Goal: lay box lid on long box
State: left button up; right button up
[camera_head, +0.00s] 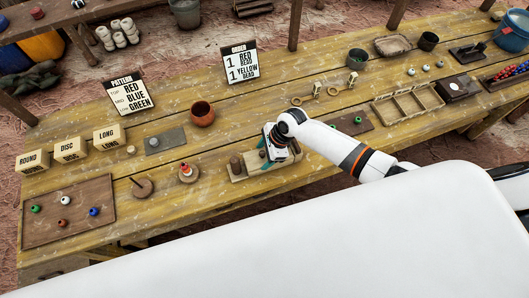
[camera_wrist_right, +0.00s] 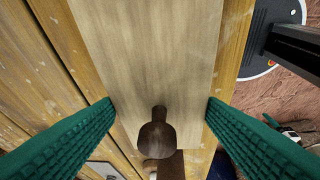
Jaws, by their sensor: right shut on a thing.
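A pale flat wooden piece (camera_head: 240,173), seemingly the box lid, lies at the near edge of the table under my right gripper (camera_head: 270,155). In the right wrist view this pale board (camera_wrist_right: 150,55) sits between the two green fingers (camera_wrist_right: 160,110), one at each long edge. A dark round-ended wooden peg (camera_wrist_right: 157,138) stands near its lower end. The gripper is shut on the board; whether the board is lifted off the table is not clear. A wooden box labelled LONG (camera_head: 109,138) stands far left on the table. My left gripper is out of view.
Boxes labelled DISC (camera_head: 70,149) and ROUND (camera_head: 33,161) stand beside it. A brown bowl (camera_head: 202,113), a grey slab (camera_head: 165,141) and small pegged discs (camera_head: 142,188) lie between. A bead tray (camera_head: 68,219) is front left; a divided tray (camera_head: 408,103) is right.

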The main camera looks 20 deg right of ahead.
jog(key=o, duration=1.1)
jog(key=shift+c, duration=0.2)
jog(key=shift+r+p, duration=1.15)
jog(key=shift+r, duration=2.35)
